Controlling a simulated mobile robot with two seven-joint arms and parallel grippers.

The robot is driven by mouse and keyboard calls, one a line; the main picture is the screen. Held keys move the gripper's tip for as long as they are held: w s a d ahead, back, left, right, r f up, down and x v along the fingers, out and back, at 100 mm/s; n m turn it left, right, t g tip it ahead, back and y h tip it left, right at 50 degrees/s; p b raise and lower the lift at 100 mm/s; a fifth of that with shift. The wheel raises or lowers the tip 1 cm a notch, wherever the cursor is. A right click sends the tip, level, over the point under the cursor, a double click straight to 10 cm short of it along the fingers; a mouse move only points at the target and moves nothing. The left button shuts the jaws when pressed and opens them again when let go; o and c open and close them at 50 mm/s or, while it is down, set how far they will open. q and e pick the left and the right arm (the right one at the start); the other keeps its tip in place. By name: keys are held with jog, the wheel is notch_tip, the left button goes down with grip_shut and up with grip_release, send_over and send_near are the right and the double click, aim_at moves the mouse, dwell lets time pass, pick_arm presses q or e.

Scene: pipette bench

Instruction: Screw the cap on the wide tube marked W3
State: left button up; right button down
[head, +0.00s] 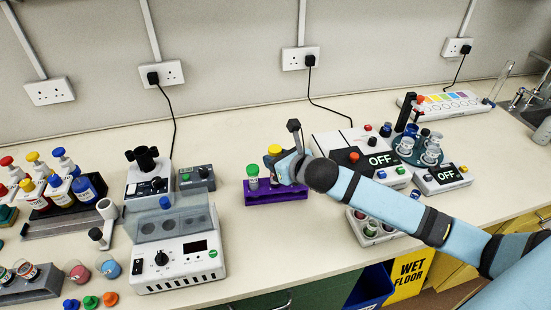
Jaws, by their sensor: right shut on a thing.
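My right gripper (277,160) comes in from the right and is shut on a yellow cap (274,149) over the purple rack (276,196). The gripper hides whether a tube stands under this cap and how they meet. A tube with a green cap (252,171) stands upright in the rack's left part, just left of the gripper. No W3 mark is readable. My left gripper is out of view.
A white instrument (178,258) stands left of the rack, and a white box with an OFF display (380,160) stands right behind my arm. Loose blue, green and orange caps (90,302) lie at the front left. Bare bench lies in front of the rack.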

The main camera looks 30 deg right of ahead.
jog(key=shift+f, duration=0.6)
jog(key=c, duration=0.9)
grip_release()
jog(key=shift+o, duration=0.2)
jog(key=shift+r, duration=0.15)
jog(key=r+v, duration=0.1)
jog(key=v, duration=1.1)
jog(key=shift+b, duration=0.4)
